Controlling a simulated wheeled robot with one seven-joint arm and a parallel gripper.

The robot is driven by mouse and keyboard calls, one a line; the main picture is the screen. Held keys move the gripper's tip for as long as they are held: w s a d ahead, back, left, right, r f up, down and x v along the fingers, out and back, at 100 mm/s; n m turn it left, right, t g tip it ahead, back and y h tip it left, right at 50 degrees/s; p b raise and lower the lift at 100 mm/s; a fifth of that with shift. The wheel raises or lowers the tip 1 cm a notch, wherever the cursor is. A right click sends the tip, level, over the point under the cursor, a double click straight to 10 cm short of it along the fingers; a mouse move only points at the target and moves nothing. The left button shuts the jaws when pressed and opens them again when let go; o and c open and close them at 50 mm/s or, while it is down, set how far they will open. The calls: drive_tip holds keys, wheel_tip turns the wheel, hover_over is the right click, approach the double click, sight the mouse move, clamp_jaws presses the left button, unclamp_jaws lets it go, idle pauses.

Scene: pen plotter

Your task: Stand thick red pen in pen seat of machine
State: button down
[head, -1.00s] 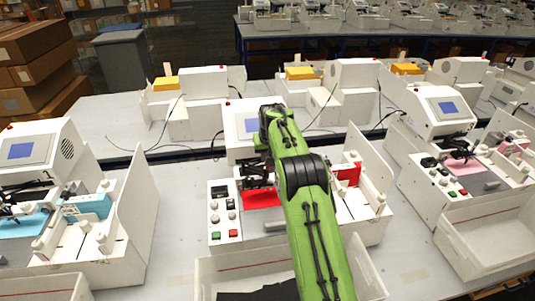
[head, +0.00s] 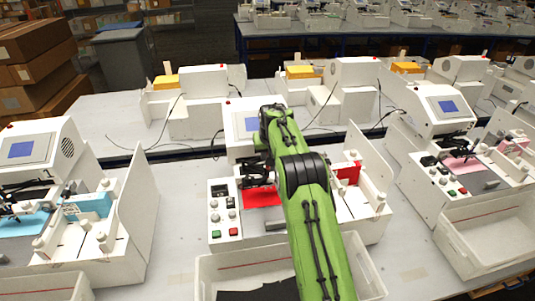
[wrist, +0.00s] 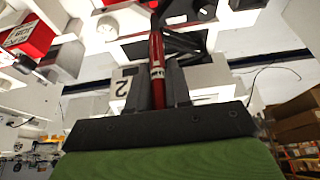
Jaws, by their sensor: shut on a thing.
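The thick red pen (wrist: 157,70) shows in the wrist view, held between the fingers of my gripper (wrist: 158,88). It has a white label band and points away from the palm, with its far end near dark parts of the machine. In the head view my gripper (head: 258,172) is over the red bed of the middle machine (head: 225,205); my green arm hides much of that machine. The pen is too small to make out there. The pen seat cannot be told apart from the dark parts around the pen's far end.
A red block (head: 347,173) sits on the machine's right side. A white bin (head: 215,268) stands in front of it. Black cables lie on the table behind.

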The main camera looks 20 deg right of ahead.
sight(268, 169)
drive_tip(key=shift+f+b, duration=2.6)
drive_tip(key=shift+f, duration=1.5)
drive_tip(key=c, duration=1)
unclamp_jaws()
drive_tip(key=shift+o, duration=0.2)
drive_tip(key=shift+r, duration=0.1)
drive_tip(key=v, duration=1.5)
drive_tip(key=shift+r, duration=0.35)
drive_tip(key=shift+a, duration=0.15)
